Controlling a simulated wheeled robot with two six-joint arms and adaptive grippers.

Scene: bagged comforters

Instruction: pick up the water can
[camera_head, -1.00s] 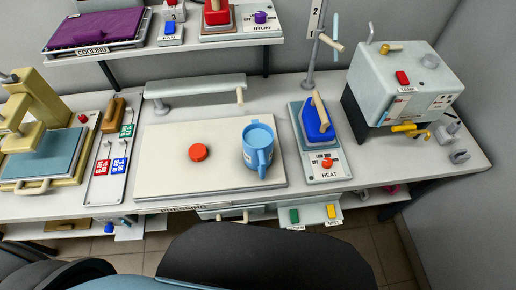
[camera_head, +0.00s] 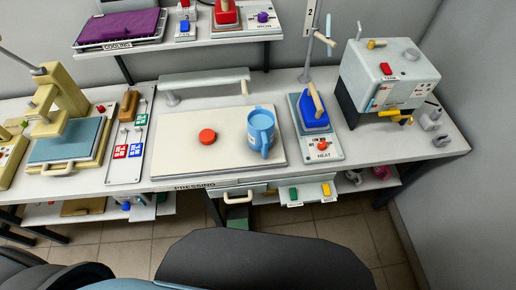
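The light blue water can (camera_head: 261,129), shaped like a mug with a handle towards me, stands upright on the right part of the pale pressing board (camera_head: 180,155). A red round knob or cap (camera_head: 207,136) sits on the board to its left. Neither of my grippers shows in the head view, and nothing is touching the can.
A blue iron (camera_head: 313,112) rests on the heat stand right of the can. A white tank (camera_head: 388,72) stands further right. A yellow press (camera_head: 62,120) is at the left. A shelf (camera_head: 180,42) hangs above the back. A tiled floor lies below.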

